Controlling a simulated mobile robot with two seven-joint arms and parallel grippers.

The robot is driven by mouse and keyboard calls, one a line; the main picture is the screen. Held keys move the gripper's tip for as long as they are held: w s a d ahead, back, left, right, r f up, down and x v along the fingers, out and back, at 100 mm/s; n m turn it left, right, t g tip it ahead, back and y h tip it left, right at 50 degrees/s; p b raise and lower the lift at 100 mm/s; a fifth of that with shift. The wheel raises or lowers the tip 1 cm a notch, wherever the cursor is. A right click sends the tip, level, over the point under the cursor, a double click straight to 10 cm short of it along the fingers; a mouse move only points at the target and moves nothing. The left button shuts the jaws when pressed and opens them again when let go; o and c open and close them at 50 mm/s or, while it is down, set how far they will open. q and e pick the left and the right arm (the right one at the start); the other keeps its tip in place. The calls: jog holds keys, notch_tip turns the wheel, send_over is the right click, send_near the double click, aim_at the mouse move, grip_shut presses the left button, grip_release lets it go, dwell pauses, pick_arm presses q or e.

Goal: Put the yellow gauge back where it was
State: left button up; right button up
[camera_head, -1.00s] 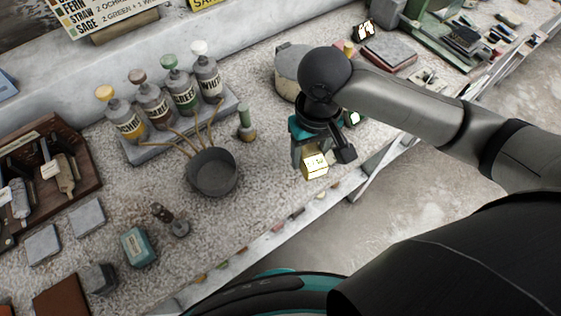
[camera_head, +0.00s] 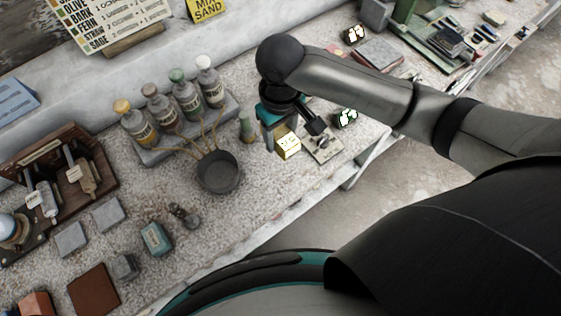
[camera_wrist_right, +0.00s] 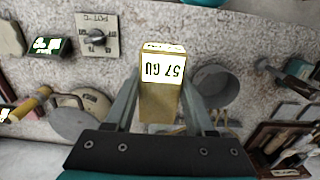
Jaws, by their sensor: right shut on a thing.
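The yellow gauge (camera_head: 288,147) is a small block with a white label and dark marks. My right gripper (camera_head: 291,138) is shut on it and holds it over the speckled bench, right of the dark round bowl (camera_head: 218,174). In the right wrist view the gauge (camera_wrist_right: 161,98) stands between the two fingers of the gripper (camera_wrist_right: 160,88). Its label appears upside down there and seems to read "57 GU". I cannot tell how high it is above the bench. My left gripper is not in view.
A dial plate (camera_head: 323,146) lies right of my gripper, with a dark box with a lit green-white face (camera_head: 346,118) behind it. Several labelled bottles stand on a grey tray (camera_head: 150,157). The bench's front edge is near.

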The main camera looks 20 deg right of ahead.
aim_at(281, 168)
notch_tip(281, 168, down, 13)
jog(key=shift+f+b, duration=0.1)
jog(key=shift+b, duration=1.1)
jog(key=o, duration=1.3)
jog(key=shift+f, duration=0.1)
notch_tip(281, 168, up, 12)
jog(key=p, duration=0.2)
jog(key=shift+r+p, duration=0.2)
jog(key=shift+p, duration=0.1)
